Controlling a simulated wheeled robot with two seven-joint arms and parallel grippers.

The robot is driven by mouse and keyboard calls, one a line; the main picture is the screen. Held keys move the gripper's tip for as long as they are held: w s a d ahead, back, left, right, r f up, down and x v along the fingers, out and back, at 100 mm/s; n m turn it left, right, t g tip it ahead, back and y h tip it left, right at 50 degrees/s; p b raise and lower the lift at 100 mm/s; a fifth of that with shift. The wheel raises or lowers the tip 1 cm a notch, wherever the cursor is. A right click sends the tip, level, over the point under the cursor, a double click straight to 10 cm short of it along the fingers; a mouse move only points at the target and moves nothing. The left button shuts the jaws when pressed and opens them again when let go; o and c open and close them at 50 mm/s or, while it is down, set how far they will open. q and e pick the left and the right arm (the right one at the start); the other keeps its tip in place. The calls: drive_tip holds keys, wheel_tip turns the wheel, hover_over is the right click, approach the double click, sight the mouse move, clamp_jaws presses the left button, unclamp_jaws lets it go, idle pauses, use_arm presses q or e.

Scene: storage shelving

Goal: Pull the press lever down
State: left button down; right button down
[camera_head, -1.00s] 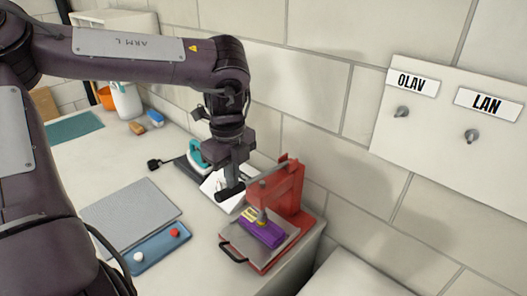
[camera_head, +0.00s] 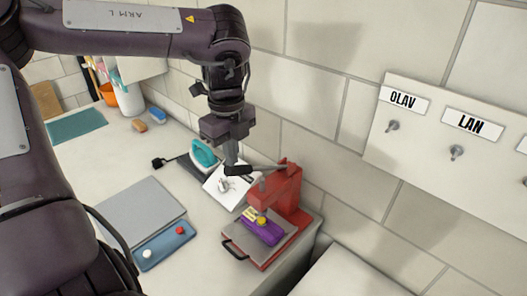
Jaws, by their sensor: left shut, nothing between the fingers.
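The red press (camera_head: 288,188) stands near the right end of the worktop. Its lever (camera_head: 268,168) reaches left from the top of the press, close to level in the picture, and ends in a black handle (camera_head: 238,170). My left gripper (camera_head: 231,163) points down from above at the handle end. Its fingers are shut with nothing between them, and their tips are at or just behind the handle; I cannot tell whether they touch it. A purple object with a yellow patch (camera_head: 262,231) lies on the press plate under the press head. My right gripper is not in view.
A teal iron (camera_head: 204,154) and a white sheet with a picture (camera_head: 224,184) are behind the handle. A board with hooks (camera_head: 455,135) is on the wall.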

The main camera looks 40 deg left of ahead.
use_arm(q)
wheel_tip(320, 180, up, 6)
drive_tip(key=p, duration=0.3)
drive_tip(key=shift+f, duration=0.15)
drive_tip(key=shift+r, duration=1.1)
